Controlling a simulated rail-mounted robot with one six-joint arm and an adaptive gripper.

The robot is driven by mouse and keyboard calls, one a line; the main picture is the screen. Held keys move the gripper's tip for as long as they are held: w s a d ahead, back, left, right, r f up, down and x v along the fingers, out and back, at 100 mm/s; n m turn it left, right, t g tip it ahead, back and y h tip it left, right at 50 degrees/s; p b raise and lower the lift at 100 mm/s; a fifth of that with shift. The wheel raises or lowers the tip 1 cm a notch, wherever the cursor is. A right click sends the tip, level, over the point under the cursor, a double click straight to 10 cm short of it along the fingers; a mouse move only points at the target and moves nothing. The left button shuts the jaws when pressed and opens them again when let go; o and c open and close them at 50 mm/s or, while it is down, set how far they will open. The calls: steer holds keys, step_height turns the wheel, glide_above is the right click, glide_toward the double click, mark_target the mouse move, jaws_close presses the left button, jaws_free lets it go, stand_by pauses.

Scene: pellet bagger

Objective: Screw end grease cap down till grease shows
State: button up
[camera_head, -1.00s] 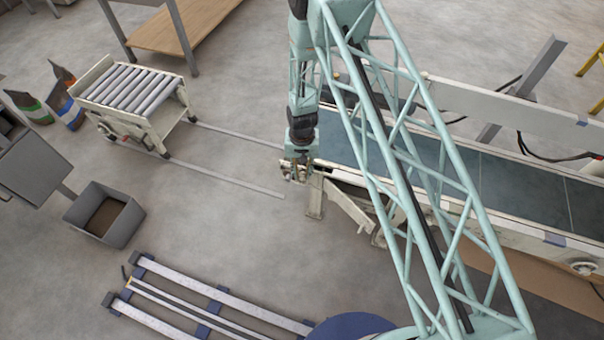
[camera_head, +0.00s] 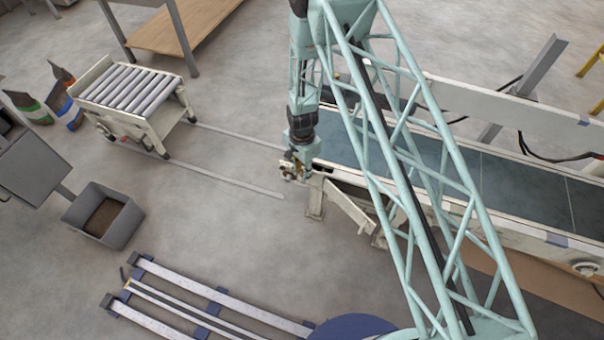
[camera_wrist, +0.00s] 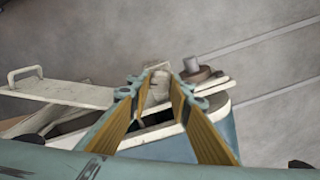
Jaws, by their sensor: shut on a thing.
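My gripper (camera_head: 292,172) is at the near left end of the blue-grey belt conveyor (camera_head: 360,150). In the wrist view its two fingers with yellow-brown pads (camera_wrist: 157,84) are closed around a small pale, rounded piece (camera_wrist: 158,90), which seems to be the end grease cap. The fingers hide its sides and lower part. I cannot make out any grease. In the head view the held piece is too small to tell.
The pale conveyor frame (camera_wrist: 75,92) with a handle (camera_wrist: 25,76) lies left of the fingers. A roller stand (camera_head: 130,90), a grey bin (camera_head: 122,225) and floor rails (camera_head: 215,170) stand to the left. The floor between is clear.

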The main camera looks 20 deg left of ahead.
steer(key=m, duration=0.5)
steer(key=shift+m+b, duration=0.3)
steer(key=shift+m, duration=2.2)
steer(key=o, duration=0.9)
steer(key=shift+r, duration=0.15)
steer(key=shift+r, duration=5.85)
